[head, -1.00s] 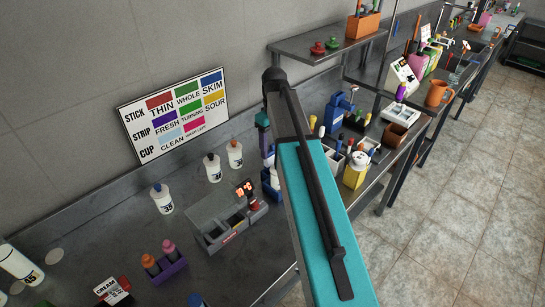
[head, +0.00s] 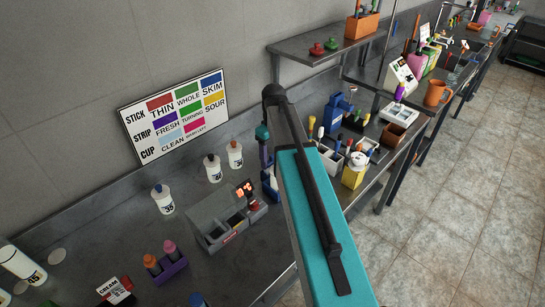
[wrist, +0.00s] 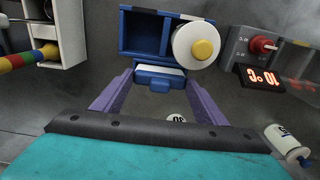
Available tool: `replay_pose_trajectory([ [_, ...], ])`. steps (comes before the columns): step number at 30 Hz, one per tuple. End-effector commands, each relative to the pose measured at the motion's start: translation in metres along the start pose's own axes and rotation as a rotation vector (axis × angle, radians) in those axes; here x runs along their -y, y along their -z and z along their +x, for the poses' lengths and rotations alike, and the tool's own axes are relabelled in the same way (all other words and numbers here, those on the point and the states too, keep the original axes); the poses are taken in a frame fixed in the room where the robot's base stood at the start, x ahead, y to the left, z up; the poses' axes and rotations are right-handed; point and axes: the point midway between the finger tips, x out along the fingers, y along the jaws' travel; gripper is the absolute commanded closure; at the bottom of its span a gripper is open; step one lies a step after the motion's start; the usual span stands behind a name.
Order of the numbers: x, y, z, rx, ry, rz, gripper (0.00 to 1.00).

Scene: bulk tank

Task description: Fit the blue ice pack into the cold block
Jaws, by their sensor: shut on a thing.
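In the wrist view, my gripper (wrist: 159,80) has its two purple fingers shut on the blue ice pack (wrist: 160,85), a small blue piece with a pale upper face. Just beyond it is the blue cold block (wrist: 127,35), with open compartments. The pack appears close to the block's near edge; I cannot tell whether they touch. A white round container with a yellow top (wrist: 202,43) sits at the block's right side. In the head view, my gripper (head: 266,158) points down by the blue block (head: 270,184), mostly hidden behind my arm.
A grey instrument with a lit red display (head: 246,189) stands left of the block; its display also shows in the wrist view (wrist: 258,79). White bottles (head: 213,168) stand behind it. A purple rack (head: 165,269) holds two bottles. Bare bench lies between.

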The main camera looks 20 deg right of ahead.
Motion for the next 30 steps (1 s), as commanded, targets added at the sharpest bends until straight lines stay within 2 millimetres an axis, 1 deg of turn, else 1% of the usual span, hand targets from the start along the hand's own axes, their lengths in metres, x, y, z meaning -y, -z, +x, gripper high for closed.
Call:
replay_pose_trajectory([
  [6, 0.0, 0.0, 0.011, 0.0, 0.0, -0.001, 0.73],
  [19, 0.001, 0.001, 0.015, -0.001, 0.0, -0.001, 0.73],
  [20, 0.001, 0.001, 0.014, -0.001, 0.0, -0.001, 0.31],
  [21, 0.001, 0.001, 0.014, -0.001, 0.0, -0.001, 0.24],
  [23, 0.001, 0.001, 0.014, -0.001, 0.0, -0.002, 0.15],
  [30, 0.001, 0.001, 0.014, -0.001, -0.001, -0.002, 0.15],
])
